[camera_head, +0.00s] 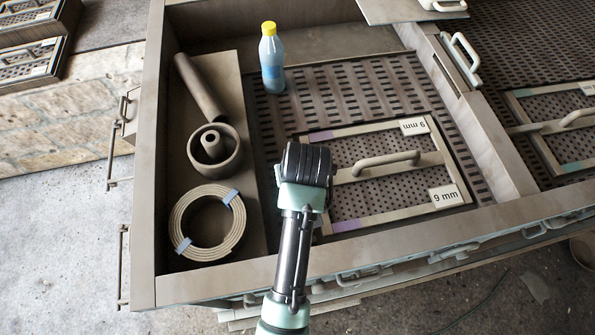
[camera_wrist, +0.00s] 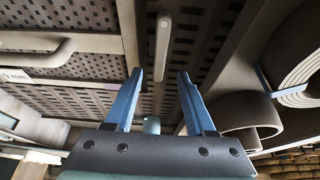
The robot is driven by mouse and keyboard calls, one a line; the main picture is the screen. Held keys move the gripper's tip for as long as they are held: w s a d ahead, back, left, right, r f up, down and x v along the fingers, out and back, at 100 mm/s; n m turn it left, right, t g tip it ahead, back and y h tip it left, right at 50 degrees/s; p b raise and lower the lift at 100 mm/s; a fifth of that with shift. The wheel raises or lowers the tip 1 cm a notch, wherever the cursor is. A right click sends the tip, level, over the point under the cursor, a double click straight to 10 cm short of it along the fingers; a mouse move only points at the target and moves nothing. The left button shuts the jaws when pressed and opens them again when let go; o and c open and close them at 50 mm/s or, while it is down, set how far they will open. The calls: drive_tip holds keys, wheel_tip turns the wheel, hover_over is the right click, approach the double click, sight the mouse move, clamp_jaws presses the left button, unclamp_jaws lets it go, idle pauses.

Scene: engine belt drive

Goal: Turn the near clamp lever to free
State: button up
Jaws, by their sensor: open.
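In the wrist view, a slim grey bar with a rounded end (camera_wrist: 163,42), which looks like the near clamp lever, lies beside the edge of the perforated panel. It runs roughly lengthwise between the lines of my fingers. My gripper (camera_wrist: 162,75) has its two blue fingers apart, with nothing held between them. The bar appears beyond the fingertips; I cannot tell the gap or any contact. In the head view my gripper (camera_head: 306,165) is over the left edge of the framed panel (camera_head: 380,218). My wrist hides the fingers and the lever there.
The panel has a raised handle (camera_head: 378,165) and "9 mm" labels. A blue bottle with yellow cap (camera_head: 271,60) stands behind. At left, a shelf holds a belt coil (camera_head: 207,222), a round cup (camera_head: 214,150) and a tube (camera_head: 200,87). The box's front rim (camera_head: 420,248) runs below.

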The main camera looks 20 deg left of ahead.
drive_tip(key=v, duration=0.6)
drive_tip(key=shift+r+b, duration=0.4)
drive_tip(key=shift+b, duration=0.05)
drive_tip(key=shift+s+d, duration=0.1)
